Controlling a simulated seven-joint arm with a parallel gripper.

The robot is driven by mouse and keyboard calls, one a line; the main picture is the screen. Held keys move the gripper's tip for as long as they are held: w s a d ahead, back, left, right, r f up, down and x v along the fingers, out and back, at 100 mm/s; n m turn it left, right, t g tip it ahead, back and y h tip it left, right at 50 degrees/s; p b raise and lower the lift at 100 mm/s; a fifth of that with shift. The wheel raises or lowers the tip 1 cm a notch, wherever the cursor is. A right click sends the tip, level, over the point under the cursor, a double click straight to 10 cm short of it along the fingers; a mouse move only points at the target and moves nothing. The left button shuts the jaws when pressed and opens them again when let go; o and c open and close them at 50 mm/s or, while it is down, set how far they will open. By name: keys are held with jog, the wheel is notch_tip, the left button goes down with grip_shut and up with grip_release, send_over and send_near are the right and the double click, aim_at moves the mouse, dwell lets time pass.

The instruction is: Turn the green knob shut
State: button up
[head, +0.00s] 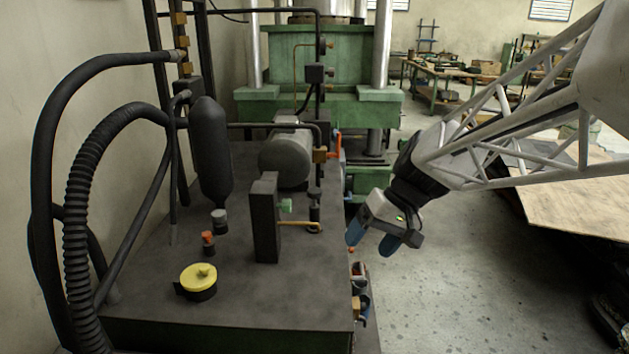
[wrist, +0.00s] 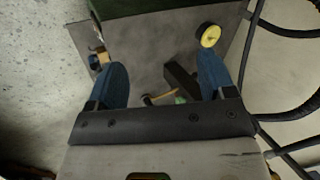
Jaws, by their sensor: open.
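The small green knob (head: 286,206) sits on the right side of an upright black block (head: 265,220) on the dark bench top. A thin brass pipe runs from the block just below it. My gripper (head: 373,240) is open and empty, its blue fingers pointing down, to the right of the knob and apart from it. In the wrist view, my gripper (wrist: 162,65) has its two fingers spread wide. The green knob (wrist: 180,100) shows there as a small patch close to the gripper's dark bar, partly hidden. I cannot tell how far the knob is turned.
A yellow-topped cap (head: 198,276) and an orange-topped fitting (head: 208,242) stand left of the block. A grey cylinder (head: 286,158) lies behind it, and a black bottle-shaped vessel (head: 210,150) stands at left. Thick black hoses (head: 80,200) line the left side.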

jog(key=w+a+f+n+g+y, duration=0.1)
jog(key=w+a+f+y, duration=0.25)
jog(key=w, duration=0.75)
jog(key=w+a+f+n+y, duration=0.25)
jog(key=w+a, duration=0.25)
jog(key=w, duration=0.5)
jog(key=t+y, duration=0.2)
jog(key=y, duration=0.4)
send_near(288, 206)
jog(key=shift+w+a+f+n, duration=0.15)
jog(key=shift+w+a+f, duration=0.2)
jog(key=shift+w+a, duration=0.25)
jog(key=shift+w+a+f+n, duration=0.1)
jog(key=shift+w+a+f, duration=0.3)
jog(key=shift+w+a, duration=0.15)
jog(key=shift+s, duration=0.1)
jog(key=shift+a, duration=0.15)
jog(key=shift+a, duration=3.85)
jog(key=c, duration=0.9)
